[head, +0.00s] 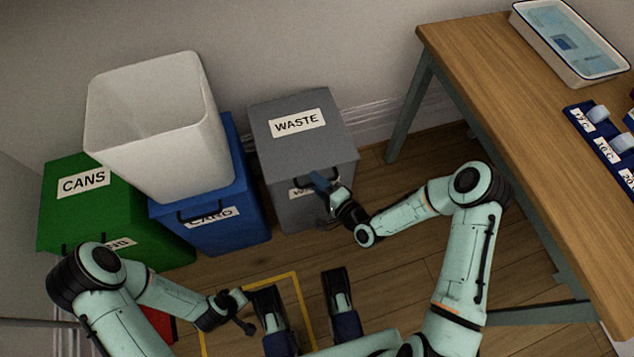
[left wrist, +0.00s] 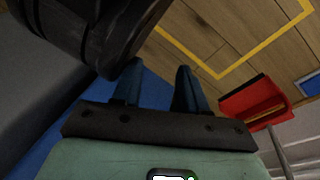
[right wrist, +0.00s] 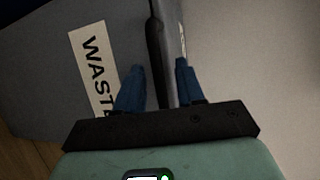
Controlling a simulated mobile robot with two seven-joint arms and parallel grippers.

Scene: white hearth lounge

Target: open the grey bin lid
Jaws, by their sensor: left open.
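The grey bin (head: 307,200) stands against the wall, right of the blue bin. Its flat lid (head: 270,125) carries a WASTE label (head: 296,123) and is shut. A dark handle (head: 310,181) sits at the lid's front edge. My right gripper (head: 318,181) is at this handle. In the right wrist view the open blue fingers (right wrist: 160,82) stand on either side of a dark bar (right wrist: 153,45), beside the WASTE label. Contact with it cannot be told. My left gripper (head: 238,300) is low over the floor, open and empty; its fingers show in the left wrist view (left wrist: 158,75).
A white open container (head: 150,130) stands on the blue bin (head: 225,200). The green CANS bin (head: 100,210) is at left. A wooden table (head: 480,75) with a tray (head: 570,45) is at right. Yellow tape (head: 300,300) marks the floor. A red thing (left wrist: 258,100) lies near it.

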